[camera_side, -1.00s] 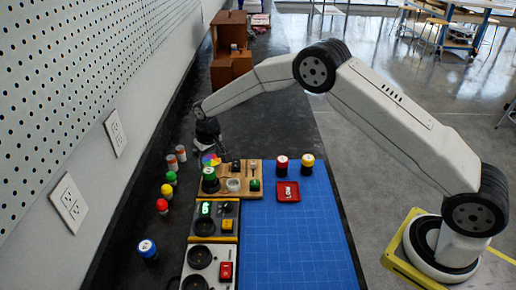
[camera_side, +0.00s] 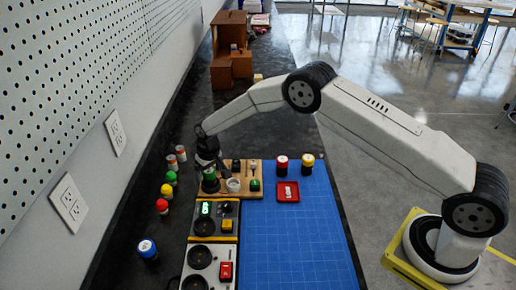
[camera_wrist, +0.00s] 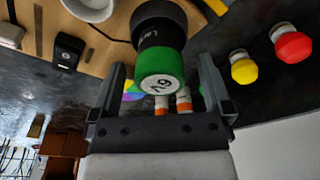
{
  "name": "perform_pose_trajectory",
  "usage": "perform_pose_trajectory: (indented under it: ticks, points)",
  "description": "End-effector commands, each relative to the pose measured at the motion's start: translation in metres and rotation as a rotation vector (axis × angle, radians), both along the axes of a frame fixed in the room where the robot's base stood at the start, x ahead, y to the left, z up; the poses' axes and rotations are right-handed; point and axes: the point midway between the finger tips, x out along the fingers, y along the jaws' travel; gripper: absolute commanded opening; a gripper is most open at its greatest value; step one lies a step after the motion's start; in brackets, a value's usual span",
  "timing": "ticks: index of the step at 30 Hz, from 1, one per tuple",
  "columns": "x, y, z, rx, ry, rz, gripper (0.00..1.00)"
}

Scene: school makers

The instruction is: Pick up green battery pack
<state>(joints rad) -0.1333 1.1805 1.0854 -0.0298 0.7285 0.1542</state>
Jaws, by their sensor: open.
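The green battery pack (camera_wrist: 161,65) is a cylinder with a green band and a white end, standing on the wooden board. In the side view the green battery pack (camera_side: 209,173) is at the board's left end, just below my gripper (camera_side: 207,158). In the wrist view my gripper (camera_wrist: 164,100) is open, with one finger on each side of the pack's green end. I cannot tell whether either finger touches it.
The wooden board (camera_side: 220,188) also holds a white round cup (camera_side: 233,185) and small parts. Green, yellow and red capped pieces (camera_side: 162,206) stand along the left. A red tray (camera_side: 288,197) lies on the blue mat (camera_side: 300,240).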

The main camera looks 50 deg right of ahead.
Motion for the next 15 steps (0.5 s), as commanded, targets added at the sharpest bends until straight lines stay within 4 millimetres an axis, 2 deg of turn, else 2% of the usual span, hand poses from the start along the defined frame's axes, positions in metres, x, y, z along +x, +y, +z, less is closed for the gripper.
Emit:
perform_pose_trajectory:
  ticks: [6,15]
  points:
    - [0.002,0.000,-0.015,0.000,-0.001,0.000,1.00]
    - [0.003,0.000,-0.016,0.000,-0.002,0.000,1.00]
